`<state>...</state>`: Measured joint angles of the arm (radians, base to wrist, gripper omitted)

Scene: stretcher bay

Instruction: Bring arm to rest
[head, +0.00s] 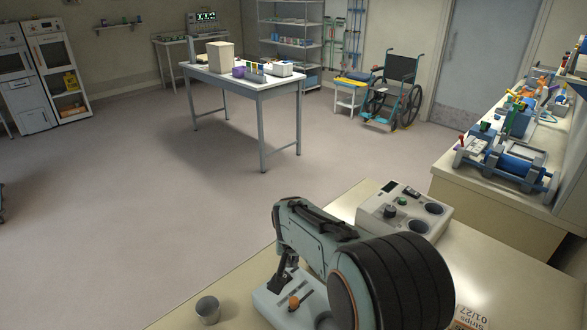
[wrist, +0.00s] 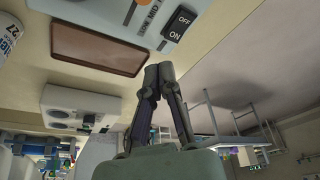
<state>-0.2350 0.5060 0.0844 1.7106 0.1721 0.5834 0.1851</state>
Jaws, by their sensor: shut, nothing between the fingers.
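My arm, pale grey-green with a large black ribbed joint, reaches over the near counter (head: 235,292) in the head view. My gripper (head: 276,284) points down at its left end, close to a pale device with an orange knob (head: 294,302). I cannot tell from the head view whether it touches that device. In the wrist view my gripper (wrist: 159,72) has its two dark fingers together at the tips, with nothing between them. Beyond the tips are a brown rectangular panel (wrist: 97,48) and a blue-grey device with an ON/OFF switch (wrist: 179,22).
A grey cup (head: 208,308) stands near the counter's left edge. A control box with two round wells (head: 405,211) stands behind my arm. A side bench (head: 500,203) carries several blue devices. A white table (head: 250,82) and wheelchair (head: 396,88) stand beyond open floor.

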